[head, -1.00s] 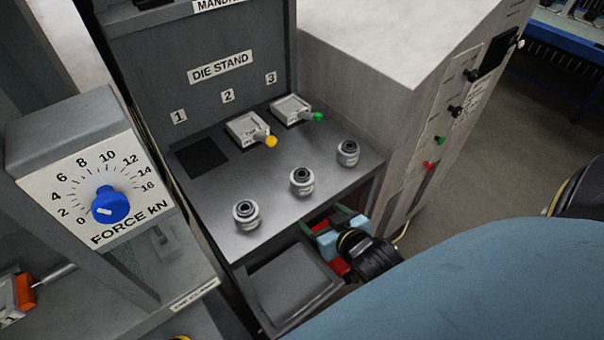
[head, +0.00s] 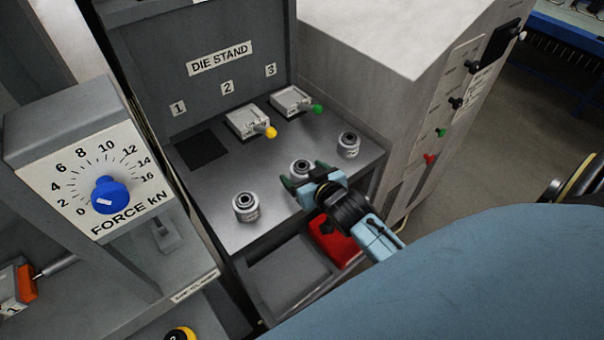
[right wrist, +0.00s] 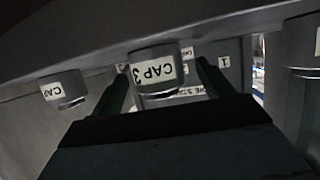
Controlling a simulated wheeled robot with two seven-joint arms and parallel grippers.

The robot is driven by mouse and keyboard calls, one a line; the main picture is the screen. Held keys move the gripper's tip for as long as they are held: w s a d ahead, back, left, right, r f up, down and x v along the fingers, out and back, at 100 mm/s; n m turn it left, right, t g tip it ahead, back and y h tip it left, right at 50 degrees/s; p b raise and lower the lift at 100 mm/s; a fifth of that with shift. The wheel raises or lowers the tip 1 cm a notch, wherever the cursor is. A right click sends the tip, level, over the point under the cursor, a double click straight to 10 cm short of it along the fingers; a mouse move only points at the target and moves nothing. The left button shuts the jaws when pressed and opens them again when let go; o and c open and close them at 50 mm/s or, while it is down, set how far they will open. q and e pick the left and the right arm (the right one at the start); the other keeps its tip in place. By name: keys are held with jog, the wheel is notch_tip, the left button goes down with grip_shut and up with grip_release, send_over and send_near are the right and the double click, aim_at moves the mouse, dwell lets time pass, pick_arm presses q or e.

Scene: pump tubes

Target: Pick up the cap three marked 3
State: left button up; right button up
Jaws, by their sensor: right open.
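Three small metal caps stand in a row on the grey die stand. The cap marked CAP 3 (right wrist: 158,72) is at the middle of the right wrist view, between my fingers. It matches the middle cap (head: 301,167) in the head view, whose lower part is hidden by my gripper. My right gripper (head: 306,176) is open, with its green fingertips at either side of this cap, at the stand's front. I cannot tell whether they touch it. In the right wrist view the open fingers (right wrist: 160,80) also show, with nothing gripped. My left gripper is not in view.
Neighbouring caps stand at front left (head: 246,207) and back right (head: 348,145). Blocks with a yellow knob (head: 247,122) and a green knob (head: 295,101) lie behind. A red bin (head: 333,243) sits below the stand's front edge. A tall cabinet (head: 345,85) borders the right.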

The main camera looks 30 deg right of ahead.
aim_at(299, 168)
jog(key=x, duration=0.3)
jog(key=shift+w+d, duration=0.1)
jog(key=shift+w, duration=0.05)
jog(key=shift+r, duration=0.1)
jog(key=c, duration=1.3)
jog(key=shift+o, duration=0.2)
